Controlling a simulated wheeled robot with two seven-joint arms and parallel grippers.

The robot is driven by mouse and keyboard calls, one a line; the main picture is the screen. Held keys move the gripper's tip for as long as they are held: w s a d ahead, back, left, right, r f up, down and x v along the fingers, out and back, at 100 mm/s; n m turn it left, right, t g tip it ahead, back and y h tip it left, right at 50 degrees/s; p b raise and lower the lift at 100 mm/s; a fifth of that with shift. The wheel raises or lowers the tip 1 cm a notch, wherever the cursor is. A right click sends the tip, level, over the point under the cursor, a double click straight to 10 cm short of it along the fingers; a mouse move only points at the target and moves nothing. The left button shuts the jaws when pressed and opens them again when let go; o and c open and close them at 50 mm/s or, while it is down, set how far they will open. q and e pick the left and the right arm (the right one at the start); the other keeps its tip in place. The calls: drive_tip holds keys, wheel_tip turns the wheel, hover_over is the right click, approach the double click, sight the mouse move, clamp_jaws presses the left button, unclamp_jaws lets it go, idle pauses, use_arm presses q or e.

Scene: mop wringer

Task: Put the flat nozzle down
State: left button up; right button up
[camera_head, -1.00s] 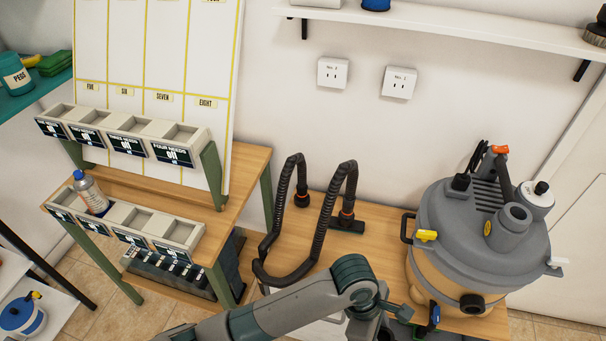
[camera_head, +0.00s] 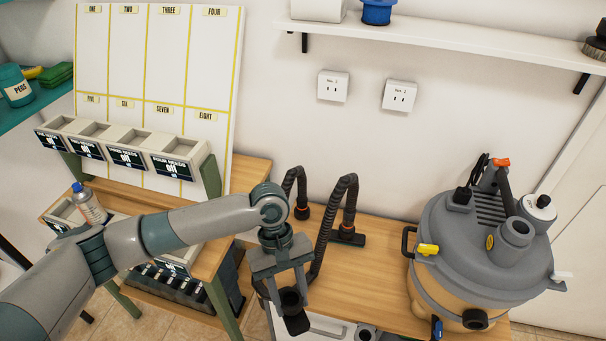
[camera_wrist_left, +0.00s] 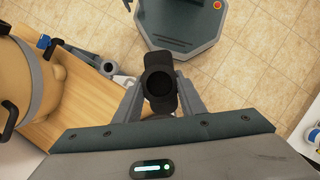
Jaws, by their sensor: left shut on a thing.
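My left gripper (camera_head: 284,283) is shut on the flat nozzle (camera_head: 292,309), a small black piece with a round socket. It hangs in front of the wooden bench's front edge. In the left wrist view the nozzle (camera_wrist_left: 160,84) sits between the fingers (camera_wrist_left: 158,98), its round opening facing the camera, with tiled floor beyond it. I cannot tell whether anything touches the nozzle from below. My right gripper cannot be made out.
A grey-lidded vacuum (camera_head: 478,240) stands on the bench at right. Black hoses (camera_head: 336,215) with end fittings stand near the wall. The bench top (camera_head: 384,250) between hoses and vacuum is clear.

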use_arm(q)
drive_tip(key=w+a+r+m+y, duration=0.1)
drive_tip(key=a+r+m, duration=0.3)
drive_tip(key=a+r, duration=1.1)
drive_tip(key=w+a, duration=0.1)
drive_tip(key=a, duration=0.1)
drive_tip(key=shift+a+r+m+y, duration=0.3)
drive_tip(key=shift+r+m+y, duration=0.1)
